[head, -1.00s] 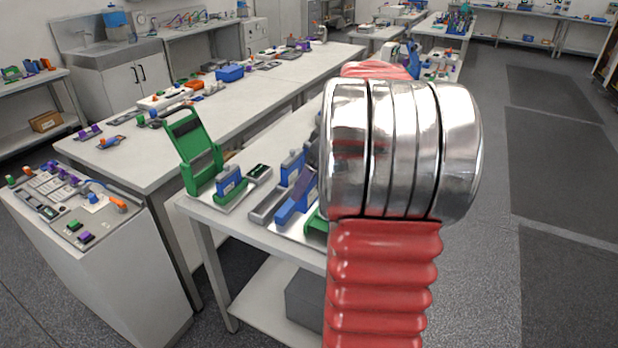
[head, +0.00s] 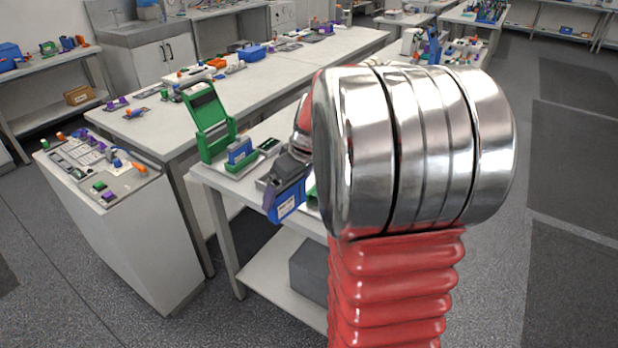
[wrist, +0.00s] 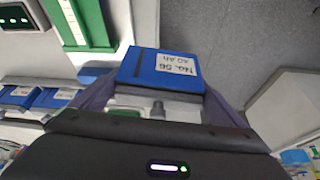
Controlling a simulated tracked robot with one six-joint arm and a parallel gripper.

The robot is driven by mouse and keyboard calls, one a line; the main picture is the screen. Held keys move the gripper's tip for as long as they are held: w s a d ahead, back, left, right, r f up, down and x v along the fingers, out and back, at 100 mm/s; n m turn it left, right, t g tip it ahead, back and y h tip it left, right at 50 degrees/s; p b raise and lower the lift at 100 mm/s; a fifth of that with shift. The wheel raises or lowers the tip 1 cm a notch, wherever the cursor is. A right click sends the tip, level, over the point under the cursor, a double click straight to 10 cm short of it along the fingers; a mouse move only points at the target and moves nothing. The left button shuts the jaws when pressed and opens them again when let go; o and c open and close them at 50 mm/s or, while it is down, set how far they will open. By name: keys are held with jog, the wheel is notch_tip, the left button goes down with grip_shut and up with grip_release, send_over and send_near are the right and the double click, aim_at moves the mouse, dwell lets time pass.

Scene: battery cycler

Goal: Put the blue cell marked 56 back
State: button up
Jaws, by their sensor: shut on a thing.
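The blue cell marked 56 (wrist: 165,70) is held in my gripper (wrist: 160,95); its white label reads No. 56, 40 Ah, upside down in the wrist view. In the head view the cell (head: 287,204) hangs below my gripper (head: 285,178), in front of the near table's edge. My own arm hides much of the table to the right.
Several blue blocks (wrist: 45,97) lie in a row at the left of the wrist view. A white cabinet with a panel of small parts (head: 105,170) stands left of the near table (head: 215,180). Grey floor is open between them and at right.

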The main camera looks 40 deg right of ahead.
jog(key=w+a+f, duration=0.2)
jog(key=a+f, duration=0.1)
jog(key=a, duration=0.5)
jog(key=w+a+f+m, duration=0.1)
jog(key=w+a+f, duration=0.2)
jog(key=a, duration=0.5)
jog(key=w+a+f+m, duration=0.1)
jog(key=w+a+f, duration=0.2)
jog(key=a, duration=0.5)
jog(key=shift+f+h, duration=0.2)
jog(key=shift+h, duration=0.2)
jog(key=shift+s, duration=0.1)
